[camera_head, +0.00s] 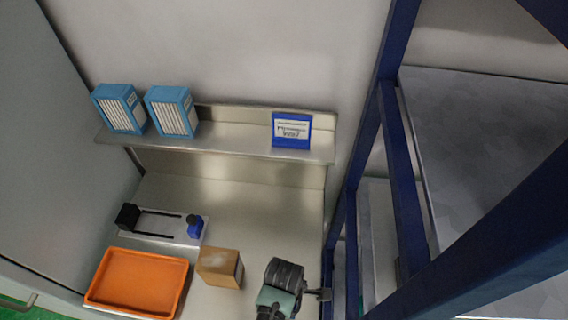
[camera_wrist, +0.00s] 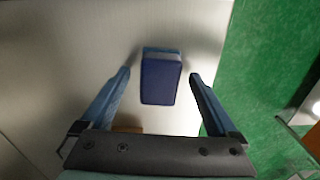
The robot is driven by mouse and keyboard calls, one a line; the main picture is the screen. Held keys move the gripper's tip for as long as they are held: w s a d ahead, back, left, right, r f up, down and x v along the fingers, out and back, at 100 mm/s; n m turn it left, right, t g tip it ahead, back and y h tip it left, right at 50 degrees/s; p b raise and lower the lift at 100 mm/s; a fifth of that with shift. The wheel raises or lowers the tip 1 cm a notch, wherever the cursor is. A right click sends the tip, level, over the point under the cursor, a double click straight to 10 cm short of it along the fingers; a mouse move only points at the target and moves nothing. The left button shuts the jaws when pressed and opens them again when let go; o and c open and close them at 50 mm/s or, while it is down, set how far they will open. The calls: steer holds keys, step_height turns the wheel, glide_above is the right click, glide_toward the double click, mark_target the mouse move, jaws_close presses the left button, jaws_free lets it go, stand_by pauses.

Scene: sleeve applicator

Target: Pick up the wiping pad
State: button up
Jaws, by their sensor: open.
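The wiping pad (camera_wrist: 161,80) is a dark blue block with a lighter grey-blue band along its far end. In the wrist view it lies on the pale worktop, in the picture between the two fingertips. My gripper (camera_wrist: 160,74) is open, with one blue finger on each side of the pad and a visible gap on both sides. I cannot tell how high the fingers are above the worktop. In the head view my arm's end (camera_head: 284,283) is at the bottom, and I cannot see the pad there.
An orange tray (camera_head: 94,291), a cardboard box (camera_head: 219,268) and a plate with black and blue blocks (camera_head: 160,226) are left of my arm. A shelf (camera_head: 235,143) holds two blue-white boxes and a blue sign (camera_head: 291,130). A blue rack frame (camera_head: 385,150) stands close on the right.

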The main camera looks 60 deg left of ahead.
steer(key=shift+f, duration=0.1)
steer(key=shift+c, duration=0.2)
steer(key=c, duration=1.4)
step_height(320, 180, up, 10)
steer(key=shift+r+b, duration=0.1)
steer(key=shift+b, duration=0.5)
